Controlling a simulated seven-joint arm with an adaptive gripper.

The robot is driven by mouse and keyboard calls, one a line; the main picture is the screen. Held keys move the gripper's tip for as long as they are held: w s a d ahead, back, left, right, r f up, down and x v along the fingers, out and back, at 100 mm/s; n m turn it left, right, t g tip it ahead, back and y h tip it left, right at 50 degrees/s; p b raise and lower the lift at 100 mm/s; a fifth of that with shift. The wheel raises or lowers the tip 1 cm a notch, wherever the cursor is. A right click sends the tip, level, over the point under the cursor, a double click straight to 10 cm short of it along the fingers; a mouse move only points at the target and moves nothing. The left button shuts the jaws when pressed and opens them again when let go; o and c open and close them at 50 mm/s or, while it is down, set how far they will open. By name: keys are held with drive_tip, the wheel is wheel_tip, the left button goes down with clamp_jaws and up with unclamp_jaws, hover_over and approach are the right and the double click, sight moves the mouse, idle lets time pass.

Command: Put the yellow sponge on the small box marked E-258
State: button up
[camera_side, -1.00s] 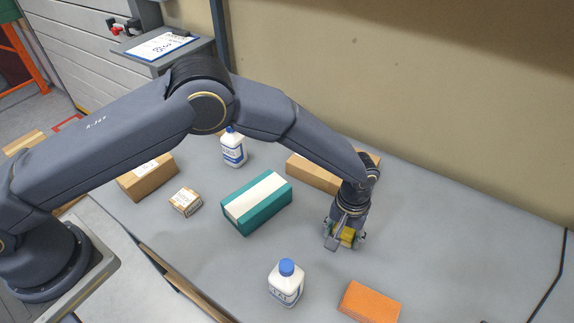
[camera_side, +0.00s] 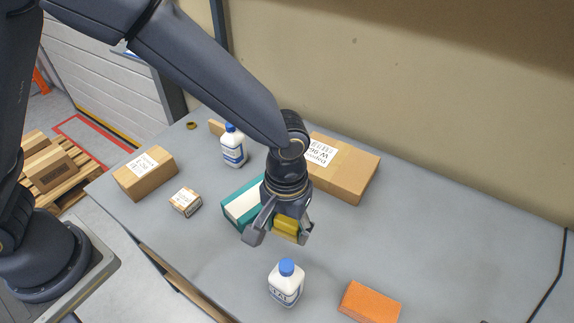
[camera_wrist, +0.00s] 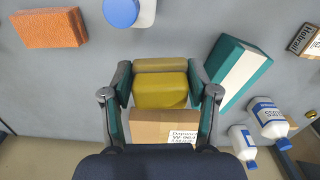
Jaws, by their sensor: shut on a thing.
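My gripper (camera_side: 280,232) is shut on the yellow sponge (camera_side: 288,226) and holds it above the table, in front of the teal box. In the wrist view the sponge (camera_wrist: 160,90) sits between the two fingers of my gripper (camera_wrist: 160,78). A small brown box (camera_side: 185,202) with a white label stands on the table to the left of my gripper, its top bare. Its print is too small to read in the side view. It also shows at the right edge of the wrist view (camera_wrist: 303,40).
A teal box with a white band (camera_side: 240,205) is partly hidden behind my gripper. White bottles with blue caps stand behind (camera_side: 233,148) and in front (camera_side: 286,284). A large carton (camera_side: 345,172), another carton (camera_side: 146,174) and an orange block (camera_side: 370,302) also stand here. The right side is clear.

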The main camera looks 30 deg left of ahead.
drive_tip(key=s+a+r+n, duration=0.1)
drive_tip(key=a+r+n, duration=0.15)
drive_tip(key=a, duration=0.85)
drive_tip(key=s+a+r+n, duration=0.15)
drive_tip(key=a+n, duration=0.25)
drive_tip(key=a, duration=0.7)
drive_tip(key=s+a+r+n, duration=0.2)
drive_tip(key=s+a+n, duration=0.35)
drive_tip(key=a, duration=0.25)
drive_tip(key=s+a+r+n, duration=0.1)
drive_tip(key=s+a+n, duration=0.4)
drive_tip(key=a, duration=0.4)
hover_over(144, 166)
drive_tip(key=f, duration=0.6)
drive_tip(key=s+f, duration=0.1)
drive_tip(key=f, duration=0.1)
drive_tip(key=shift+d+f, duration=0.25)
drive_tip(key=shift+f, duration=0.15)
drive_tip(key=shift+w+f, duration=0.25)
drive_tip(key=shift+w+a+f, duration=0.1)
drive_tip(key=shift+w+f, duration=0.05)
drive_tip(key=shift+f, duration=0.8)
drive_tip(key=shift+w+a+f, duration=0.1)
drive_tip(key=shift+f, duration=0.8)
drive_tip(key=shift+f, duration=0.1)
